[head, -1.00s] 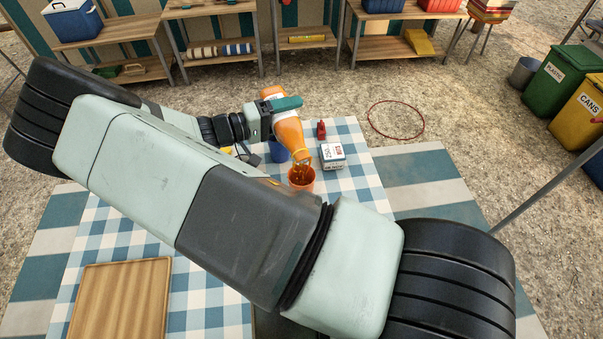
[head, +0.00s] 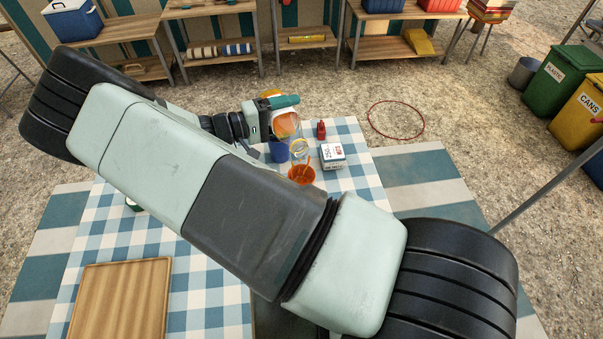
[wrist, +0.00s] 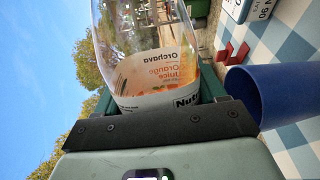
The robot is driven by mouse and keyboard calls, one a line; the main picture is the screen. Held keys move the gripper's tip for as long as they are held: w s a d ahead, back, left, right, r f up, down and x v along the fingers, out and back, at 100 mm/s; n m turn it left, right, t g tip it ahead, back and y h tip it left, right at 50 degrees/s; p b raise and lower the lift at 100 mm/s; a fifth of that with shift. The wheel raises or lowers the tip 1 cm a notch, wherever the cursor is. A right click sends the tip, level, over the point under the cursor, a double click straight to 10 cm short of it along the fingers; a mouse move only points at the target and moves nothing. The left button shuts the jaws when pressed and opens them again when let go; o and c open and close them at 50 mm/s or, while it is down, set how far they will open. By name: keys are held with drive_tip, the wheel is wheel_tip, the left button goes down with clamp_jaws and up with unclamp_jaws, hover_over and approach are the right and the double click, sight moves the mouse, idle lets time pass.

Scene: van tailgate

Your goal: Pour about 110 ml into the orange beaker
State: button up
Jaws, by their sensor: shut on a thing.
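My gripper (head: 283,112) is shut around a clear bottle (head: 288,126) of orange juice and holds it tilted, neck down to the right, above the checked cloth. The neck looks clear and its mouth is just above the orange beaker (head: 301,176). No stream shows between them. The beaker stands upright; its liquid level is too small to tell. In the wrist view the bottle (wrist: 160,75) shows its orange juice label between the jaws; the beaker is not seen there.
A blue cup (head: 279,151) stands just left of the beaker, close under the bottle; it also shows in the wrist view (wrist: 243,95). A white box (head: 332,155) and a small red object (head: 321,130) are to the right. A wooden tray (head: 122,300) lies front left.

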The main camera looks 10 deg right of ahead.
sight(292, 112)
drive_tip(key=shift+f+n, duration=0.2)
drive_tip(key=shift+n, duration=0.7)
drive_tip(key=shift+w+a+f+n, duration=0.1)
drive_tip(key=shift+w+f+n, duration=0.1)
drive_tip(key=shift+w+n, duration=0.35)
drive_tip(key=r+n, duration=0.1)
drive_tip(key=s+r+n, duration=0.1)
drive_tip(key=n, duration=0.1)
drive_tip(key=shift+s+r, duration=0.1)
drive_tip(key=shift+s, duration=0.05)
drive_tip(key=shift+s+d+n+g, duration=0.25)
drive_tip(key=shift+s+n+g, duration=0.25)
drive_tip(key=shift+n, duration=0.75)
drive_tip(key=shift+s+r+n, duration=0.3)
drive_tip(key=shift+r+n, duration=0.15)
drive_tip(key=shift+n, duration=0.05)
drive_tip(key=n, duration=0.4)
drive_tip(key=shift+r+h, duration=0.25)
drive_tip(key=shift+h, duration=0.15)
drive_tip(key=shift+s+d+f+n, duration=0.1)
drive_tip(key=shift+s+n, duration=0.05)
drive_tip(key=shift+n, duration=0.7)
drive_tip(key=shift+s+f+n, duration=0.1)
drive_tip(key=shift+n, duration=0.75)
